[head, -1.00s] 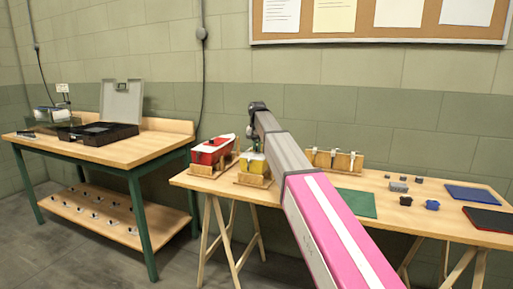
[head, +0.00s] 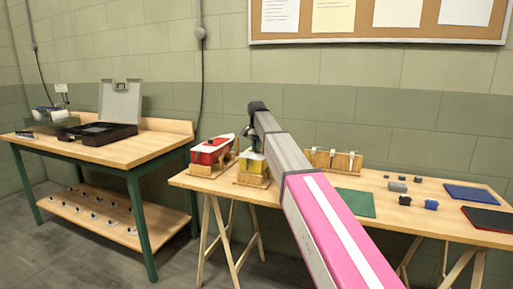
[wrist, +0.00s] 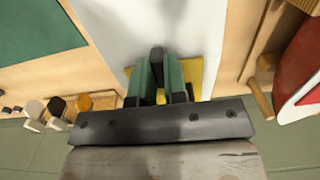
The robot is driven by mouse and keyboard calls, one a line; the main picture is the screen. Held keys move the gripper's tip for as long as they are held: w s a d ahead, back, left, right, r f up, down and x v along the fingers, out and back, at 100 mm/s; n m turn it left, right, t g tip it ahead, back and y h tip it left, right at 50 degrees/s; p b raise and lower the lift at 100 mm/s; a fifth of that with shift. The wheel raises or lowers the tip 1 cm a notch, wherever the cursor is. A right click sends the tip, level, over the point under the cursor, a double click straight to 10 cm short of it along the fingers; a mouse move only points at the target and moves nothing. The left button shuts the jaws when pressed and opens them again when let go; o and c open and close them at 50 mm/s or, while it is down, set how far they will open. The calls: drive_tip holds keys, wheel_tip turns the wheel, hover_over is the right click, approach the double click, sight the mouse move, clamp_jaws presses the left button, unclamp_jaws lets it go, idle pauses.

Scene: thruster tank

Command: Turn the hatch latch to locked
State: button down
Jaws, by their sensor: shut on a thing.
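A yellow hull with a pale deck (head: 250,172) sits in a wooden cradle on the right-hand table, and my arm hides part of it. In the wrist view its pale deck (wrist: 196,28) spreads below my gripper, with a yellow edge showing. The hatch latch (wrist: 157,56) is a dark upright piece between my fingers. My gripper (wrist: 160,80) has green fingers shut on the latch from both sides. In the head view my gripper (head: 249,143) is over the yellow hull, mostly hidden. Whether the latch stands at locked cannot be told.
A red boat (head: 210,152) in a cradle stands just left of the yellow hull. A wooden rack (head: 335,160) stands behind to the right. A green mat (head: 355,203) and several small blocks lie further right. Another bench (head: 150,150) with an open case stands at the left.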

drive_tip(key=c, duration=1.2)
unclamp_jaws()
drive_tip(key=shift+o, duration=0.2)
wheel_tip(320, 180, up, 11)
drive_tip(key=shift+f, duration=0.1)
